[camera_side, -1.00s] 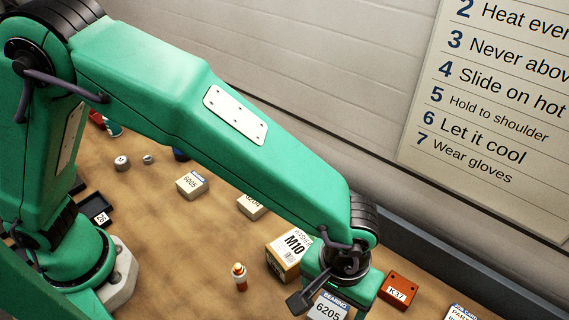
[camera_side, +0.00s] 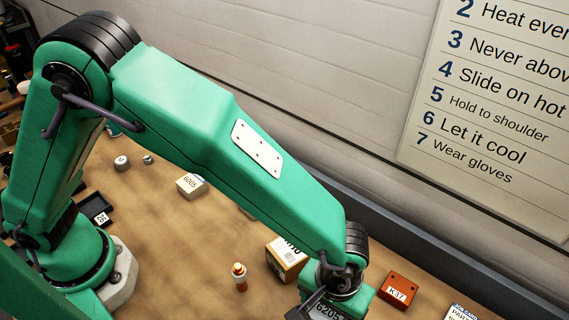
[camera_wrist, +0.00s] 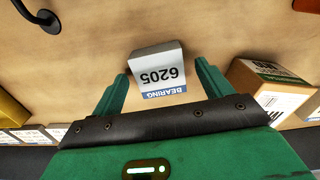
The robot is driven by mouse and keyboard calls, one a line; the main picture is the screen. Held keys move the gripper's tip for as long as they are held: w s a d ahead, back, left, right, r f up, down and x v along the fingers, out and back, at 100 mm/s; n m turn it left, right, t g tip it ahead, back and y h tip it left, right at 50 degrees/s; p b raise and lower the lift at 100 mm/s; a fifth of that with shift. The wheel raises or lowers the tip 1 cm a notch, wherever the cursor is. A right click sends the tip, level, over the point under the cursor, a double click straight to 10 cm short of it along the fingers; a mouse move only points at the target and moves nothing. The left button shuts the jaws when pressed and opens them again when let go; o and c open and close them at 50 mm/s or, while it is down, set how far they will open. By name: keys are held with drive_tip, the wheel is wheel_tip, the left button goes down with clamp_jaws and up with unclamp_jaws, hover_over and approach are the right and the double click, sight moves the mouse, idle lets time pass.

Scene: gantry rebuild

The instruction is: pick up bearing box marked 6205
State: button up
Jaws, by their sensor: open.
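The bearing box marked 6205 (camera_wrist: 160,72) is a small white and grey box with a blue "BEARING" band. In the wrist view it stands on the tan bench just ahead of and between the two green fingers of my gripper (camera_wrist: 162,88). The fingers are apart, one on each side of the box's near end. In the side view, the box (camera_side: 328,311) shows only in part at the bottom edge, under my wrist. I cannot tell there whether the fingers touch it.
A cardboard M10 box (camera_side: 287,261) stands close to my gripper; the wrist view shows a cardboard box (camera_wrist: 282,88) by the right finger. A red K37 block (camera_side: 398,290) is to the right. An orange-and-white bottle (camera_side: 240,277) and a 6005 box (camera_side: 191,186) are leftward.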

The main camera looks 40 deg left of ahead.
sight(329, 311)
drive_tip(key=c, duration=1.1)
drive_tip(key=shift+r, duration=0.1)
drive_tip(key=shift+r, duration=4.95)
